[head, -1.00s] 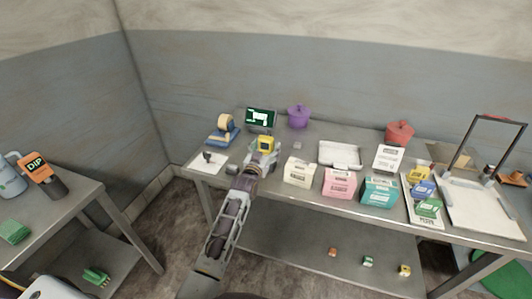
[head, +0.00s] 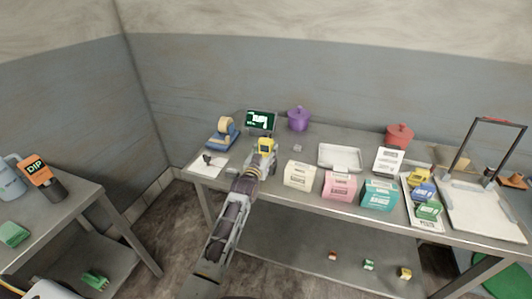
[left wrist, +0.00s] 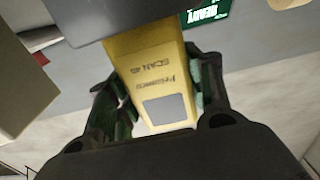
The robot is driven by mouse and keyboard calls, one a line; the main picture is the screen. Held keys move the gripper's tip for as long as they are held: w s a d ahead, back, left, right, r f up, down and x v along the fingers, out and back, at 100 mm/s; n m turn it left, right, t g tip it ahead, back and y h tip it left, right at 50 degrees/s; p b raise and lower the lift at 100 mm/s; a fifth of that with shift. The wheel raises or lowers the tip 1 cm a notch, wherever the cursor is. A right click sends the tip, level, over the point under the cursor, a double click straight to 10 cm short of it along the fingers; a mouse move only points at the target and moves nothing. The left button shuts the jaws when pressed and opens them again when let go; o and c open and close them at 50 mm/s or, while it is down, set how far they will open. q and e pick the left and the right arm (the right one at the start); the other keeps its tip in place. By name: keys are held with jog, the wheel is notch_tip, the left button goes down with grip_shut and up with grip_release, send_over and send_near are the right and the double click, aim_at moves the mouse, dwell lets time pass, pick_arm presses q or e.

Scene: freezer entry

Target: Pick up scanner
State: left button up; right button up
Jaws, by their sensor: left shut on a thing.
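The yellow scanner (head: 265,146) is at the left part of the table, held at the end of my left arm. In the left wrist view the scanner (left wrist: 149,70) lies between the two fingers, with printed text and a grey square on its face. My left gripper (head: 262,158) is shut on it; in the wrist view the green-padded fingers of the gripper (left wrist: 160,95) press on both sides of it. Whether the scanner still touches the table cannot be told. My right gripper is not in view.
A tape dispenser (head: 224,134), a white sheet (head: 204,169) and a small dark-green screen (head: 261,121) are near the scanner. Cream (head: 300,175), pink (head: 339,185) and teal (head: 379,194) boxes stand to the right. A purple pot (head: 298,118) is behind.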

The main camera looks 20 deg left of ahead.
aim_at(266, 140)
pick_arm(q)
notch_tip(266, 140, up, 10)
jog(key=shift+f, duration=0.1)
dwell(0.4)
dwell(0.5)
jog(key=shift+r, duration=0.2)
